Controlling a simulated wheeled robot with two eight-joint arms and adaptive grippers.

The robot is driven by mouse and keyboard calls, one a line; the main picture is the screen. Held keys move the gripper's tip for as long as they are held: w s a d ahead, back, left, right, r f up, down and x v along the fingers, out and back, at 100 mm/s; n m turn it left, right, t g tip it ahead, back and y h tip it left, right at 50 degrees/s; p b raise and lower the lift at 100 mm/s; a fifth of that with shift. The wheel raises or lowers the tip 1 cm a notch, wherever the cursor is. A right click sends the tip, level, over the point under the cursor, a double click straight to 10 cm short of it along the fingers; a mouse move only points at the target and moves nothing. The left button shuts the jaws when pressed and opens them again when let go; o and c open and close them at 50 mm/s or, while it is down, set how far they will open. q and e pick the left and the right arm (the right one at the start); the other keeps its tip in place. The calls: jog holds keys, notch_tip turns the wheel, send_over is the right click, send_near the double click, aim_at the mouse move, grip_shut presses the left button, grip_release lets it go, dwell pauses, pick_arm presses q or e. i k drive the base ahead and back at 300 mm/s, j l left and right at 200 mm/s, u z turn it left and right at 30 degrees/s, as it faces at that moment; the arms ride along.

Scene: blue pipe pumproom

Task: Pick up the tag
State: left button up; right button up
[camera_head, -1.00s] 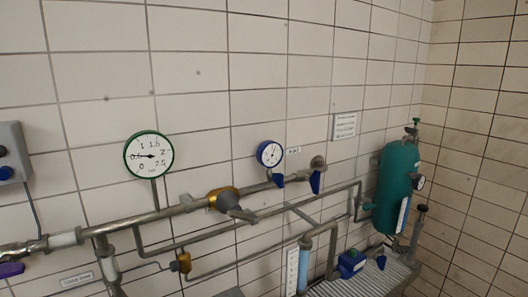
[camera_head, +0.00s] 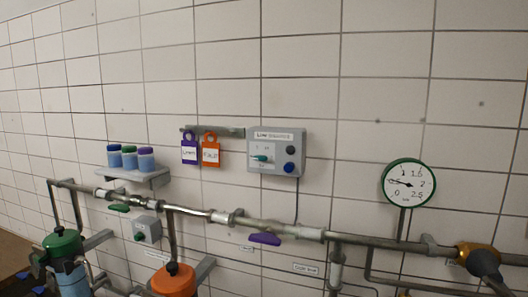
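Two tags hang side by side from a grey rail (camera_head: 222,131) on the tiled wall in the head view. One is a purple tag (camera_head: 189,149) with a white label, on the left. The other is an orange tag (camera_head: 211,151) with a white label, just right of it. The writing on both is too small to read surely. Neither of my grippers shows in the view.
A grey control box (camera_head: 276,151) sits right of the tags. A long pipe (camera_head: 290,231) with a purple handle (camera_head: 264,239) runs below. A green-rimmed gauge (camera_head: 409,183) is at right; an orange-topped vessel (camera_head: 174,280) stands below.

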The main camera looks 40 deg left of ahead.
aim_at(189, 148)
jog(key=u, duration=1.85)
